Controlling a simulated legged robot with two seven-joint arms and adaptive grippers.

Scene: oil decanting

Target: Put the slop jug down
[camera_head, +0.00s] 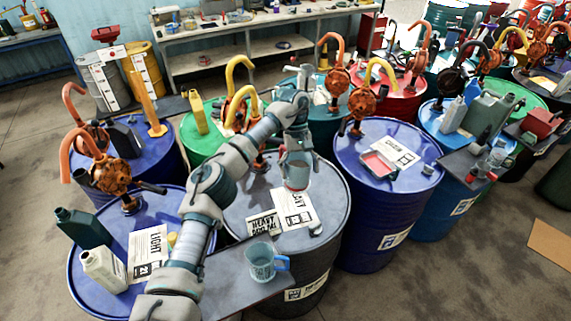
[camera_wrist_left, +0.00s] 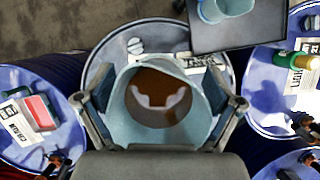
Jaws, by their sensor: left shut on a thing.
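My left gripper (camera_head: 297,152) is shut on a pale grey-teal jug (camera_head: 296,175), which I take to be the slop jug. In the left wrist view the two fingers of the left gripper (camera_wrist_left: 163,108) press on opposite sides of the jug (camera_wrist_left: 128,128), and brown liquid shows inside. The jug is upright over the grey-topped drum (camera_head: 240,192); I cannot tell how far above the top it is. A second jug, light blue with a handle (camera_head: 262,264), stands on a dark shelf plate (camera_head: 222,283) at the drum's front. My right gripper is not in view.
On the grey drum lie a white card (camera_head: 294,208) and a dark-lettered label (camera_head: 263,226). A blue drum (camera_head: 375,215) with a red tray (camera_head: 379,165) stands to the right. Orange hand pumps (camera_head: 110,174) rise from neighbouring drums.

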